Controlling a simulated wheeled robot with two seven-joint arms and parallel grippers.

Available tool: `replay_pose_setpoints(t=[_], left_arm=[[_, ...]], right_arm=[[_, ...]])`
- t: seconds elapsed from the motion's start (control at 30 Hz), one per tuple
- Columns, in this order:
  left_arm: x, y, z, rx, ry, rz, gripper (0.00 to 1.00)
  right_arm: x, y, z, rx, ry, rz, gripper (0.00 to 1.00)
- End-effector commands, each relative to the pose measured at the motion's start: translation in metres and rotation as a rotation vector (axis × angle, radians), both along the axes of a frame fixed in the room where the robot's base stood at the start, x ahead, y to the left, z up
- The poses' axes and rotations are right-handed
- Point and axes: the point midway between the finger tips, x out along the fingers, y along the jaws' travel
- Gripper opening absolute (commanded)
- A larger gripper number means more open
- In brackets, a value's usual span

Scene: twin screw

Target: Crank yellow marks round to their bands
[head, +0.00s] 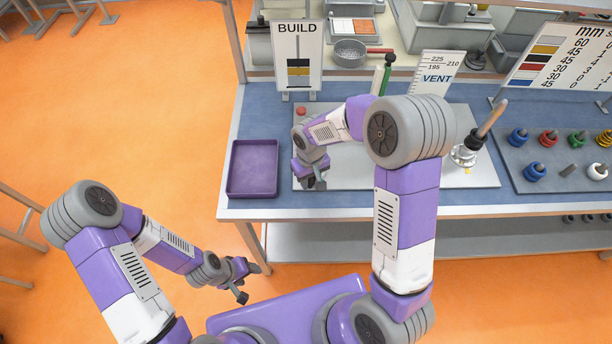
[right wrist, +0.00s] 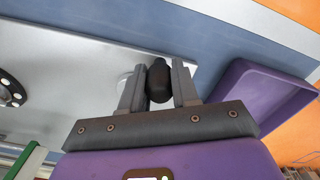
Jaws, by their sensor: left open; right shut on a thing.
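My right gripper (head: 314,182) is low over the left part of a white plate (head: 345,176), beside the purple tray. In the right wrist view its fingers (right wrist: 159,88) are shut on a dark rounded knob (right wrist: 159,78). A pale round part shows behind the knob; what the knob belongs to is hidden in the head view. At the plate's right end stands a metal fixture (head: 463,156) with a black top, a yellow mark (head: 468,171) at its foot and a tilted wooden handle (head: 492,118). My left gripper (head: 238,278) is open and empty, off the table's front.
The purple tray (head: 234,168) is empty. A BUILD sign (head: 297,60) shows black and yellow bands. A VENT sign (head: 436,75) and a millimetre chart (head: 560,57) stand behind. A grey board (head: 545,152) holds several coloured rings. My right arm covers the plate's middle.

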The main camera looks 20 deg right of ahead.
Motion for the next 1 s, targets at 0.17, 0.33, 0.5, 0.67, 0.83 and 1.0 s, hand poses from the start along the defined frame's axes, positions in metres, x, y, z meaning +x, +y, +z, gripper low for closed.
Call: replay_pose_setpoints(t=[0.17,0.33,0.5,0.67,0.83,1.0], left_arm=[[0.000,0.000,-0.001,0.000,0.000,0.000,0.58],[0.000,0.000,0.000,0.000,0.000,0.000,0.58],[0.000,0.000,0.001,0.000,0.000,0.000,0.58],[0.000,0.000,0.001,0.000,0.000,0.000,0.58],[0.000,0.000,0.002,0.000,0.000,0.000,0.58],[0.000,0.000,0.002,0.000,0.000,0.000,0.58]], right_arm=[[-0.006,-0.008,0.001,0.001,-0.002,0.162,0.00],[-0.010,-0.014,0.001,0.001,-0.003,0.300,0.00],[-0.012,-0.019,0.001,0.001,-0.002,0.412,0.00],[-0.014,-0.023,0.001,0.001,-0.002,0.484,0.00],[-0.014,-0.025,0.001,0.000,-0.002,0.527,0.00],[-0.014,-0.026,0.001,0.000,-0.002,0.545,0.00]])
